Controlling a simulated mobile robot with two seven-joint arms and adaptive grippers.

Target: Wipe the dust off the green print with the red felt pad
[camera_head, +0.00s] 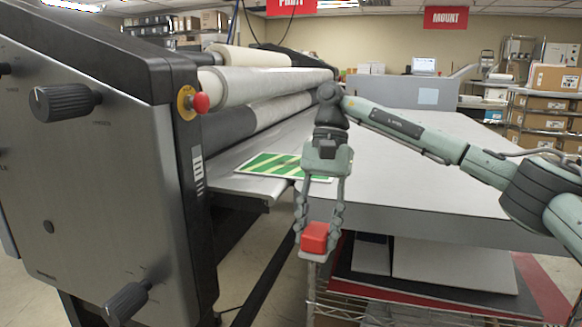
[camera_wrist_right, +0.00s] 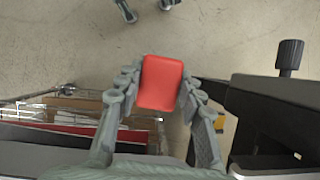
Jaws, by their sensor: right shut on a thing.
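The green print (camera_head: 272,165), with pale diagonal stripes, lies flat on the laminator's feed table at the front of the rollers. Part of it is hidden behind my right gripper. My right gripper (camera_head: 315,240) points down and is shut on the red felt pad (camera_head: 315,237). The pad is held in front of the table edge, apart from the print. In the right wrist view the red pad (camera_wrist_right: 160,82) sits between the two fingers, with the floor beyond it. Dust on the print is too small to make out. My left gripper is not in the head view.
The laminator (camera_head: 95,150) stands at the left with black knobs and a red stop button (camera_head: 200,103). A large grey worktable (camera_head: 430,160) fills the right, mostly bare. Below it is a wire shelf with boards (camera_head: 455,265). Racks with boxes (camera_head: 548,105) stand at the back right.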

